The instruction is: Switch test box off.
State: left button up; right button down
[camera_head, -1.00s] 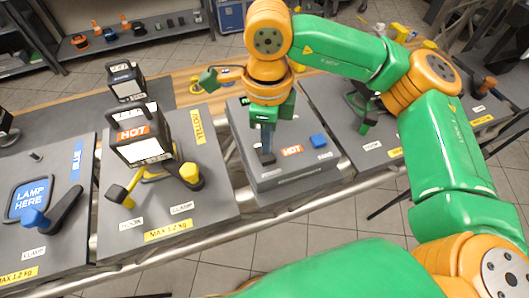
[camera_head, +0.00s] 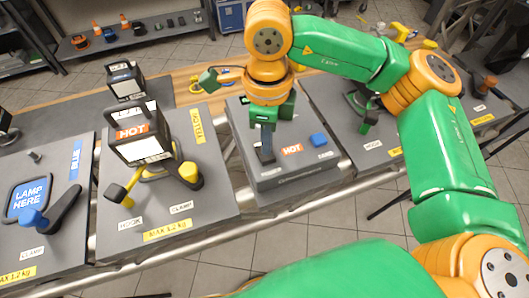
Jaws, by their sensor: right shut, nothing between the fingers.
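The test box (camera_head: 300,175) is a grey box on the table in the middle of the view. It has a red-and-white HOT label (camera_head: 292,149) and a blue block-like part (camera_head: 318,139) on its top. My right gripper (camera_head: 266,155) points down over the left part of the box top. Its fingers are shut and empty, with the tips at or just above the surface by the HOT label. I cannot tell whether they touch it. The gripper and wrist hide part of the box top. My left gripper is not in view.
Left of the box is a grey board (camera_head: 215,210) with a lamp (camera_head: 140,140) marked HOT, a yellow-knobbed clamp and a hook. Further left is a board with a blue LAMP HERE pad (camera_head: 28,199). Another board (camera_head: 385,145) lies right of the box, partly behind my arm.

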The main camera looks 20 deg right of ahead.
jog(key=shift+f+b, duration=1)
jog(key=shift+f, duration=0.1)
dwell(0.3)
notch_tip(320, 180, up, 7)
jog(key=p, duration=0.5)
jog(key=shift+r, duration=0.1)
dwell(0.3)
